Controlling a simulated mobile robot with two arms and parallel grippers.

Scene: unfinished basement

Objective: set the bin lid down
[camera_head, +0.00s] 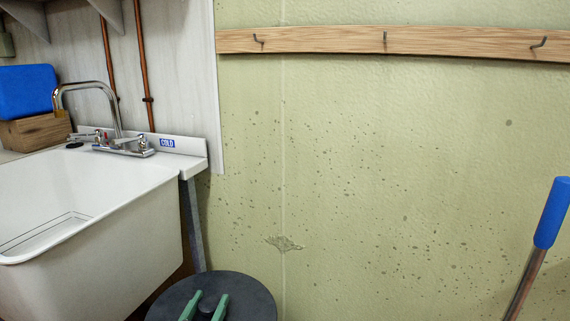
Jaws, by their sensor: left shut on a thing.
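The bin lid (245,291) is a dark, round disc at the bottom of the head view, right of the sink. The picture's lower edge cuts it off. My left gripper (209,298) shows as two green fingers over the middle of the lid, shut on its handle, which is mostly hidden between them. What is under the lid is out of view, so I cannot tell whether it rests on something or hangs in the air. My right gripper is not in view.
A white utility sink (110,235) with a chrome faucet (118,135) stands left of the lid. A blue-gripped handle (553,212) rises at the right edge. A hook rail (330,41) crosses the green wall (400,160) behind. The floor is not visible.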

